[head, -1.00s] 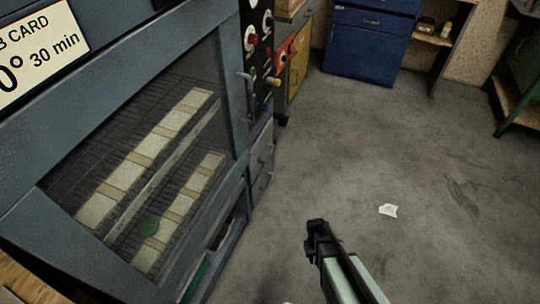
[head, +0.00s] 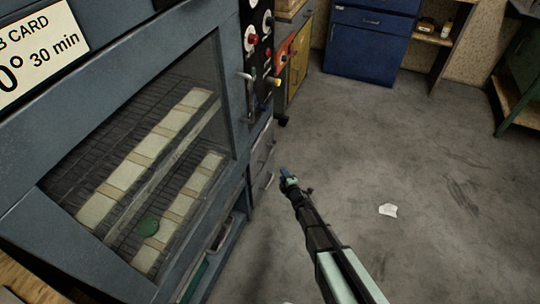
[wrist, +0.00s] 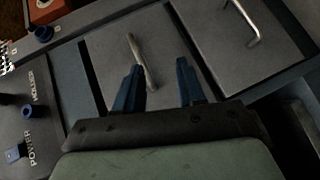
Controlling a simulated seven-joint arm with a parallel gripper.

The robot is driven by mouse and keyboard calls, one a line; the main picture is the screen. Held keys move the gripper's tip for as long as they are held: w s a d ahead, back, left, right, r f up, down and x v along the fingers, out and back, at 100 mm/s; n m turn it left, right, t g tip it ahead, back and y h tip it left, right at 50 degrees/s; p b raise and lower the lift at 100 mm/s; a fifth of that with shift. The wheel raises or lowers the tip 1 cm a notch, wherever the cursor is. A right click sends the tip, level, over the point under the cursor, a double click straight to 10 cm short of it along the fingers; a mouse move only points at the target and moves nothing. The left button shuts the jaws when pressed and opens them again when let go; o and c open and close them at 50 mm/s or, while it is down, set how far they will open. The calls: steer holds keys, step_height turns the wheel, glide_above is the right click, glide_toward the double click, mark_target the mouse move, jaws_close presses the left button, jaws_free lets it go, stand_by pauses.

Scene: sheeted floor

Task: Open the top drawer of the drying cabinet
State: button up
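The drying cabinet (head: 225,130) is a blue-grey box with a large window, at the left of the head view. Two small grey drawers sit at its right end, below the knob panel. The top drawer (head: 262,148) is next to the panel and looks shut; its face also shows in the wrist view (wrist: 105,62). Its metal bar handle (wrist: 138,55) lies close to my left finger, on the inner side. My gripper (head: 287,174) is open and faces the drawers, with empty space between the fingers (wrist: 160,65). Contact with the handle cannot be told.
The lower drawer (head: 261,187) has its own bar handle (wrist: 247,22), to the right in the wrist view. Panel knobs (head: 273,81) stick out above. A blue cabinet (head: 368,45) stands at the back. The floor is clear except for a paper scrap (head: 388,210).

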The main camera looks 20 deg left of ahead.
mark_target(270, 154)
steer(key=r+n, duration=0.1)
steer(key=a+r+n+y, duration=0.1)
steer(key=r+n, duration=0.1)
steer(key=n, duration=0.1)
steer(key=shift+s+a+t+y, duration=0.15)
steer(key=shift+a+t+y, duration=0.1)
steer(key=shift+t+y, duration=0.05)
steer(key=x, duration=1.3)
steer(key=shift+w+a+f, duration=0.1)
steer(key=shift+w+a, duration=0.1)
steer(key=shift+a, duration=0.1)
steer(key=shift+c, duration=0.5)
jaws_close()
